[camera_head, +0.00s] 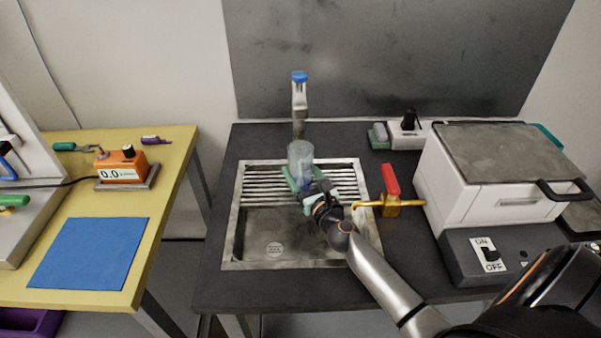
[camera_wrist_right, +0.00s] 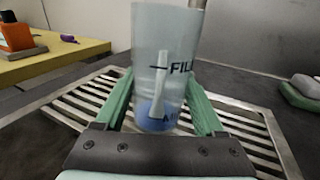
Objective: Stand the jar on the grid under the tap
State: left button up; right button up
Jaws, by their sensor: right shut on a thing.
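The clear jar (camera_head: 300,153) is upright between the green fingers of my right gripper (camera_head: 303,180), over the slatted metal grid (camera_head: 262,184) at the back of the sink. In the right wrist view the jar (camera_wrist_right: 165,60) shows a dark fill line with lettering and a bluish base. A pale upright shape shows inside or through it. The green fingers (camera_wrist_right: 160,112) are shut around its lower part. Whether its base touches the grid cannot be told. The tap (camera_head: 299,100), with a blue top, stands just behind the jar. My left gripper is out of view.
The sink basin (camera_head: 302,240) lies in front of the grid. A brass valve with a red handle (camera_head: 391,180) is right of the sink, beside a white lidded machine (camera_head: 490,170). A sponge (camera_head: 378,136) lies behind. A yellow table (camera_head: 180,150) stands left.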

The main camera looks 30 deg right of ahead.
jog(key=o, duration=1.5)
jog(key=shift+f, duration=0.15)
jog(key=shift+c, duration=0.2)
jog(key=shift+r, duration=0.3)
jog(key=s+a, duration=0.2)
jog(key=s, duration=1)
jog(key=shift+b, duration=0.4)
jog(key=shift+d+f, duration=0.1)
